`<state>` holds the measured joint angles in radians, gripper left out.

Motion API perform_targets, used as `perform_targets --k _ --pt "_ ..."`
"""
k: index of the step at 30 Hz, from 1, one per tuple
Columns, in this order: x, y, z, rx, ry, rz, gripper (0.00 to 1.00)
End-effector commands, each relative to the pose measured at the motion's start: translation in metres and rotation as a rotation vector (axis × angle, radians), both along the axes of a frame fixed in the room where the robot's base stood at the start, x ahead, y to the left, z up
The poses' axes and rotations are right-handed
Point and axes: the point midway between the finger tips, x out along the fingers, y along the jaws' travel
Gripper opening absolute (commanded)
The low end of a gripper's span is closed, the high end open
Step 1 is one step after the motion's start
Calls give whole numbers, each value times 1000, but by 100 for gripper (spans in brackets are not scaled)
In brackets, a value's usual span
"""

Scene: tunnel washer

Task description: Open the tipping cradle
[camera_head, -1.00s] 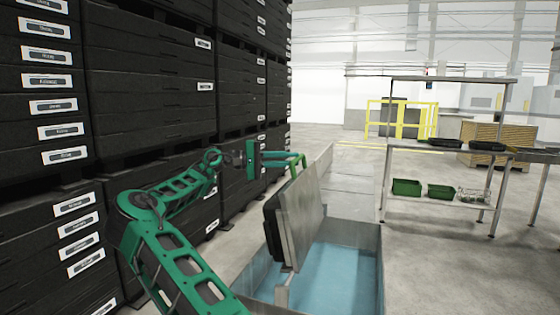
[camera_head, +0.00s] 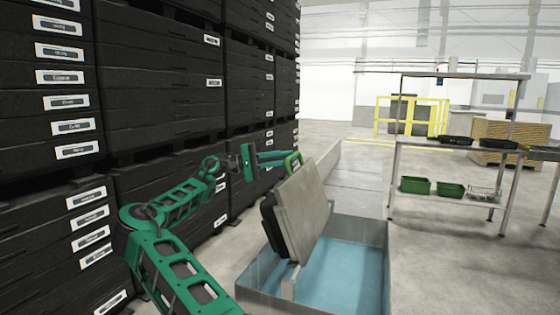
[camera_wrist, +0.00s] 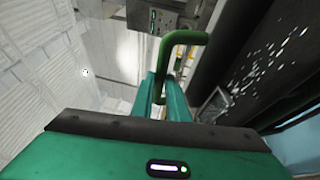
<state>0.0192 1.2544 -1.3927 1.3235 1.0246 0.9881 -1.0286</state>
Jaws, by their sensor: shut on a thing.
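The tipping cradle is a tilted grey metal panel (camera_head: 306,208) with a black box-like part (camera_head: 271,224) on its left side. It stands over the left part of a metal basin (camera_head: 376,262) and leans left. A green bent handle (camera_head: 294,160) is at its top. My green gripper (camera_head: 286,160) reaches the handle from the left and is shut on it. In the wrist view, my gripper's fingers (camera_wrist: 162,92) close around the lower part of the green handle (camera_wrist: 184,38). The exact contact is partly hidden.
Blue water (camera_head: 345,270) lies in the basin. Stacked black crates (camera_head: 165,75) stand close along the left, beside my arm. A metal table (camera_head: 455,148) with green trays (camera_head: 414,185) stands at the right. The floor between basin and table is clear.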

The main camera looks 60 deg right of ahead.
Motion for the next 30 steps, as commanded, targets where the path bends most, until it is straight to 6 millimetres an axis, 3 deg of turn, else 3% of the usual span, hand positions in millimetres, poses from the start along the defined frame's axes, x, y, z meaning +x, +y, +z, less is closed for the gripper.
perform_targets --k 1,3,14,30 --pt "-2 0 -2 3 -2 -6 19" --pt "-3 0 -1 2 -2 -6 33" --pt "0 1 0 -2 -1 -6 33" --pt "74 46 -13 -2 2 -5 33"
